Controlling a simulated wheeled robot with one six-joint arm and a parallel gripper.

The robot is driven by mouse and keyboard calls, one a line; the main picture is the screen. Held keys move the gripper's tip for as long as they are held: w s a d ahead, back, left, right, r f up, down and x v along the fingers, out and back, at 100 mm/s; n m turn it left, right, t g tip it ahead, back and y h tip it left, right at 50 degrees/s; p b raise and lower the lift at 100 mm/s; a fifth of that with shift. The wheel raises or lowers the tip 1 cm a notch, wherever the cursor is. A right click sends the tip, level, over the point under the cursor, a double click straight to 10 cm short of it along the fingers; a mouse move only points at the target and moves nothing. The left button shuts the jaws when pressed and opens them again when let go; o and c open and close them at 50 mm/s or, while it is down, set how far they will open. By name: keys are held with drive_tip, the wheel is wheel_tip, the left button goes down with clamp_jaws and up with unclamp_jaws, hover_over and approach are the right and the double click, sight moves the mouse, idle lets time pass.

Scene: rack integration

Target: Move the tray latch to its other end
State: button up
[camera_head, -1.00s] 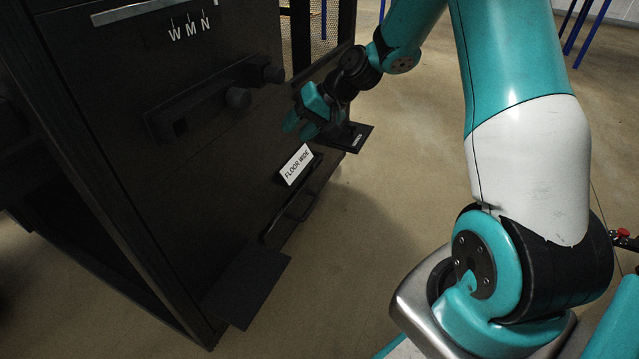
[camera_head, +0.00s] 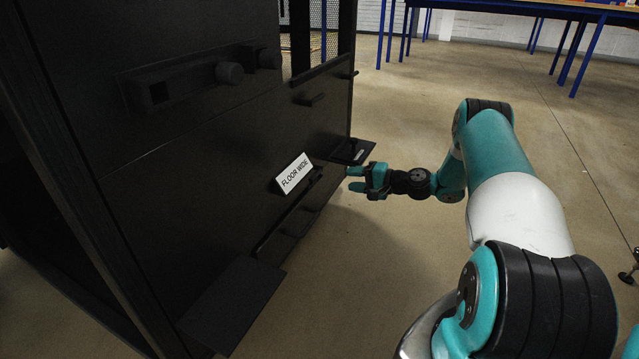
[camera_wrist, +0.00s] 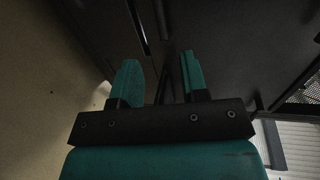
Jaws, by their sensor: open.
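My gripper (camera_head: 354,180) is open and empty, a little in front of the lower part of the black rack (camera_head: 190,190). It points left toward a low rail (camera_head: 285,225) on the rack's face, beside the white "FLOOR WIDE" label (camera_head: 294,173). In the wrist view my gripper's teal fingers (camera_wrist: 161,78) stand apart, with dark bars (camera_wrist: 150,22) of the rack beyond them. They look clear of the bars. The tray latch cannot be told for sure among the dark parts; a small dark piece sits by the label.
A flat black ledge (camera_head: 232,305) sticks out at the rack's lower left, and a smaller one (camera_head: 352,151) at its right corner. Two round knobs (camera_head: 230,72) stand out higher up. The floor (camera_head: 400,260) near my arm is clear. Blue-legged tables stand far back.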

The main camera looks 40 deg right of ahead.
drive_tip(key=b+x, duration=0.5)
drive_tip(key=x, duration=0.6)
drive_tip(key=shift+w+a, duration=0.25)
drive_tip(key=shift+f, duration=0.1)
clamp_jaws()
